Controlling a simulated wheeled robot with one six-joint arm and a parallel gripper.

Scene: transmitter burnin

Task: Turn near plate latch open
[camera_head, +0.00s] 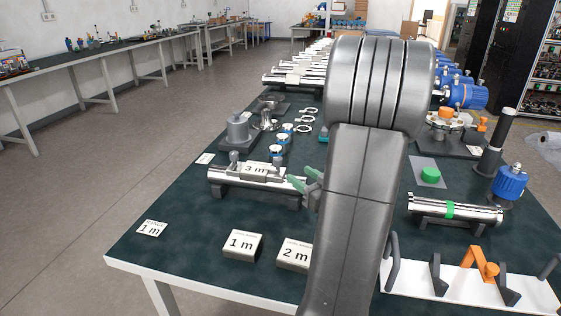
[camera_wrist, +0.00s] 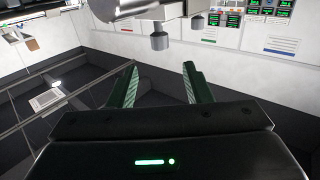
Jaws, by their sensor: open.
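A silver cylindrical transmitter (camera_head: 225,177) lies on dark supports on the green table, with a plate marked "3 m" (camera_head: 256,169) at its middle. Grey knobs stand up at its back, one near its left end (camera_head: 235,158). I cannot tell which part is the near plate latch. My gripper (camera_head: 304,181) is at the transmitter's right end, its green fingers apart and partly hidden by my arm. In the wrist view my gripper (camera_wrist: 160,68) is open with nothing between its fingers. A grey metal body with a short round knob (camera_wrist: 159,41) is beyond the fingertips.
Blocks marked "1 m" (camera_head: 242,245) and "2 m" (camera_head: 294,254) stand at the table's front. A white rack (camera_head: 430,283) with dark hooks and an orange part is at front right. Another silver cylinder (camera_head: 455,212) with a green band lies behind it. The table's front left is mostly clear.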

